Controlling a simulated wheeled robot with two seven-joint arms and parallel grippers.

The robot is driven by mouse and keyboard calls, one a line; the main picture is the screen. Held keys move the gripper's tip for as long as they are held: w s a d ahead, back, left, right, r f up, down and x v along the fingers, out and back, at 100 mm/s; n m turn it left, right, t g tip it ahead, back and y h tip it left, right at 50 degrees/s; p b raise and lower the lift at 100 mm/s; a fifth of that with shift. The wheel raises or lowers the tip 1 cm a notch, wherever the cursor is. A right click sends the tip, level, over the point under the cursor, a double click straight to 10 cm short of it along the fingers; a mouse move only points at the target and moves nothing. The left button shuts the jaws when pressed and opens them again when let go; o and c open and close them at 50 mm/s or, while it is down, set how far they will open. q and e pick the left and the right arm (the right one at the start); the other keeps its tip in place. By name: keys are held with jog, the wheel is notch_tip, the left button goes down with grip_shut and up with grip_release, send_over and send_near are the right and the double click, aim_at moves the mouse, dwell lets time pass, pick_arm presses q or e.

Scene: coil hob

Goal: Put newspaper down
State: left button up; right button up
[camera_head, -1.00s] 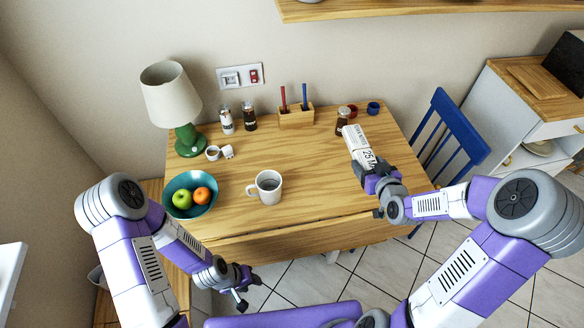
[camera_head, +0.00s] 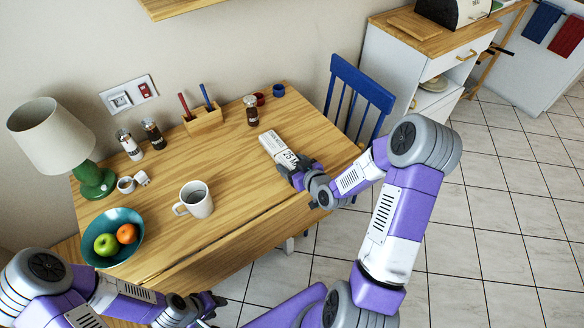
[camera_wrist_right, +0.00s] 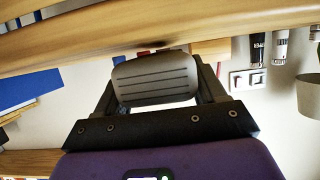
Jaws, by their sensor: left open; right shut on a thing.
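The newspaper (camera_head: 277,147) is a white folded or rolled bundle with black print at the right part of the wooden table (camera_head: 235,150). My right gripper (camera_head: 292,173) is shut on its near end. The newspaper is on or just above the tabletop; I cannot tell which. My left gripper (camera_head: 212,302) is open and empty, low in front of the table.
A white mug (camera_head: 198,200), a teal fruit bowl (camera_head: 130,245), a green lamp (camera_head: 95,180), shakers and a wooden pen holder (camera_head: 204,118) stand left of the newspaper. A brown jar (camera_head: 251,112) is behind it. A blue chair (camera_head: 355,95) is at the right.

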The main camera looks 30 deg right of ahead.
jog(key=shift+f, duration=0.3)
jog(key=shift+f, duration=0.1)
jog(key=shift+f, duration=0.15)
jog(key=o, duration=1.1)
